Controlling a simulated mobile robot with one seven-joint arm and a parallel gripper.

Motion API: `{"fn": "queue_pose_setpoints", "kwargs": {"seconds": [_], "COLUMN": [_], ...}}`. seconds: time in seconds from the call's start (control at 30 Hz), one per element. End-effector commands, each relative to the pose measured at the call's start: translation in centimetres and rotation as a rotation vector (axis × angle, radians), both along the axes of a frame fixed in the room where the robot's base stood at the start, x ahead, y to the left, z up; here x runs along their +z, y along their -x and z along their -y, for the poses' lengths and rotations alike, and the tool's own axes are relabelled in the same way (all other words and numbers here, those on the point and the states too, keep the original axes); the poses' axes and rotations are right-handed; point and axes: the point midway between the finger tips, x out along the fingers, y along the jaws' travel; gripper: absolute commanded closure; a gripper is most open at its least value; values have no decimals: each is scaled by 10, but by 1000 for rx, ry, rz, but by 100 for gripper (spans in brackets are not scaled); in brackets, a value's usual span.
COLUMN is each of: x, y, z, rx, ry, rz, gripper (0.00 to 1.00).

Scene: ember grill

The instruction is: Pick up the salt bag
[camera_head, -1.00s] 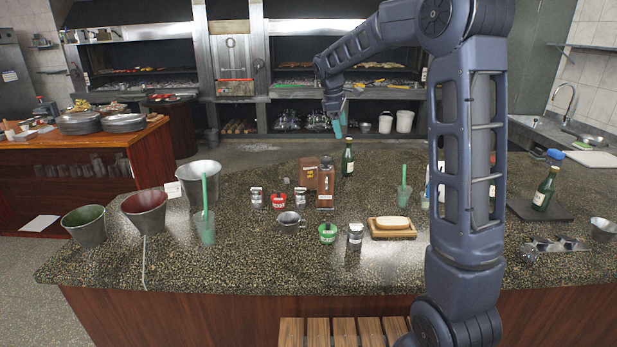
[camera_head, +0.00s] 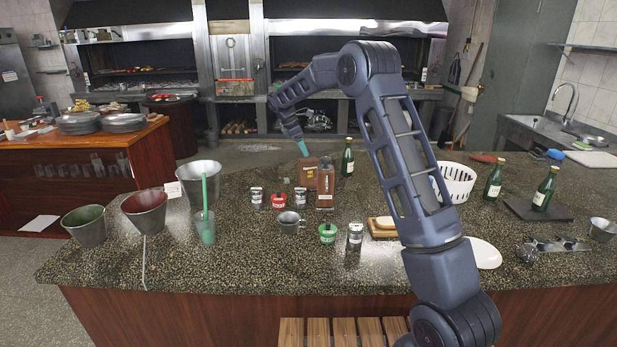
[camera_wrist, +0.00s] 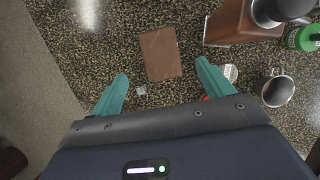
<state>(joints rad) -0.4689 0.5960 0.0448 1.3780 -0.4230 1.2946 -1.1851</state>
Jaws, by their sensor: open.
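A brown block-shaped package with small yellowish print (camera_head: 308,170) stands on the speckled counter, partly behind a brown dispenser with a dark top (camera_head: 325,188). It is the likeliest salt bag, but its print is too small to read. In the wrist view its plain brown top (camera_wrist: 162,52) lies ahead of and between my fingertips. My gripper (camera_head: 303,149) has teal fingers and is just above the package in the head view. In the wrist view my gripper (camera_wrist: 162,69) is open and empty, one finger to each side.
The dispenser (camera_wrist: 240,22) stands close right of the package in the wrist view. A green bottle (camera_head: 347,158) is right of it in the head view. Small shakers (camera_head: 257,198), a metal mug (camera_head: 289,222) and a green-lidded jar (camera_head: 327,233) stand nearer.

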Motion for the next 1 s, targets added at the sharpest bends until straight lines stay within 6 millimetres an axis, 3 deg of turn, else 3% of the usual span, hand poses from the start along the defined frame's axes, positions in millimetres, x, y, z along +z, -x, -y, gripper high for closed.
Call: {"fn": "queue_pose_setpoints", "kwargs": {"seconds": [0.2,0.47,0.8,1.0], "x": [-29,-45,-83,-87], "y": [-3,-4,-7,-8], "z": [12,19,35,36], "rx": [0,-1,-1,0], "ry": [0,0,0,-2], "rz": [-1,0,0,2], "gripper": [20,20,20,20]}}
